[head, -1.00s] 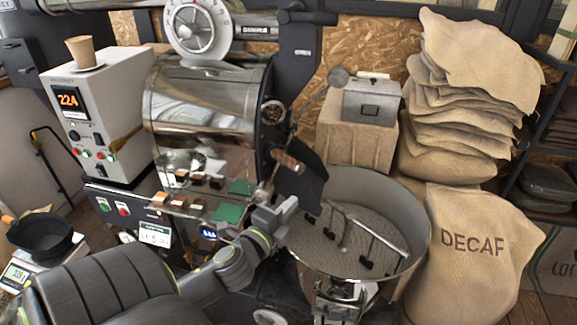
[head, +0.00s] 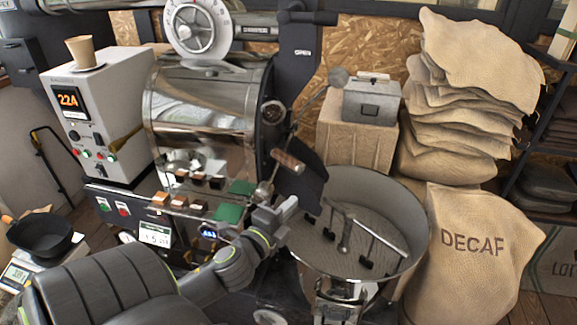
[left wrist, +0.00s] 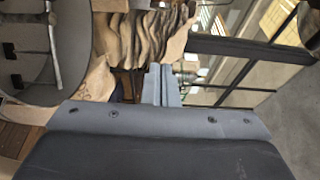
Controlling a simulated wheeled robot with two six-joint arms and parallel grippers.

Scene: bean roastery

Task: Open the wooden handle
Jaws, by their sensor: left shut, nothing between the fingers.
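The wooden handle (head: 288,160) sits on the front of the roaster drum, above the round cooling tray (head: 421,235). My left gripper (head: 290,207) is below the handle, near the left rim of the tray, and apart from the handle. Its fingers are shut and empty. In the left wrist view the shut fingers (left wrist: 163,85) point up the picture, and the handle cannot be made out there. My right gripper is not in view.
The steel roaster drum (head: 205,100) and its sample blocks stand left of the handle. A DECAF sack (head: 470,262) stands right of the tray, with stacked sacks (head: 465,110) behind. A white control box (head: 112,112) with a paper cup (head: 82,50) is at the left.

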